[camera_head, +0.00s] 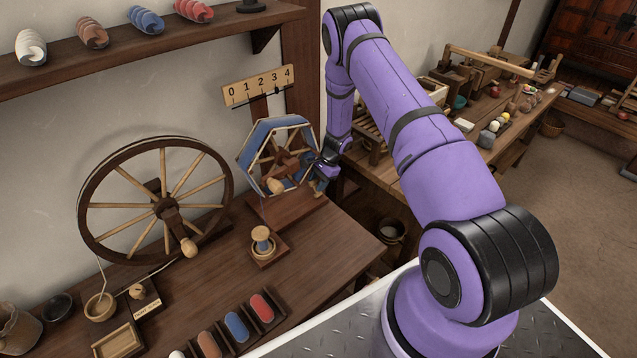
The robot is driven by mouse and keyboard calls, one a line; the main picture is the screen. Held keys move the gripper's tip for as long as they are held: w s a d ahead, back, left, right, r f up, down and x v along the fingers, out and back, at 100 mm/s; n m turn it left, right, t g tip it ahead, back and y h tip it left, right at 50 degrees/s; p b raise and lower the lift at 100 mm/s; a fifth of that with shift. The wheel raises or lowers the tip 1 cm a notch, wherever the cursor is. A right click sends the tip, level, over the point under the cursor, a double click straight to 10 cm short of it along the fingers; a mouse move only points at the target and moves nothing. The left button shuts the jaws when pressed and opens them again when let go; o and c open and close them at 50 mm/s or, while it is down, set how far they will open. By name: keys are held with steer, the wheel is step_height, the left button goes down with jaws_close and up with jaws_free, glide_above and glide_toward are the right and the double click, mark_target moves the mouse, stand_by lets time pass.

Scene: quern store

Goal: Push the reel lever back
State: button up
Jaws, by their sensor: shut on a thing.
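The reel (256,143) is a many-sided wooden frame wound with blue yarn, standing on a wooden base (290,212) at the table's back right. A pale wooden knob (275,186) sticks out at its front. My gripper (321,182) is at the reel's right side, low by the frame, pointing down. It is shut on a small part there, which looks like the reel lever. The lever is mostly hidden by the fingers, and its tilt cannot be told.
A board numbered 0 to 4 (258,87) is on the wall above the reel. A spinning wheel (160,140) stands left. A small spool stand (263,244) is in front of the reel. A tray of coloured bobbins (236,326) lies nearer. A side table (510,125) with several items stands right.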

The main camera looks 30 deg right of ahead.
steer(key=shift+w, duration=0.1)
steer(key=o, duration=0.9)
steer(key=shift+a, duration=0.1)
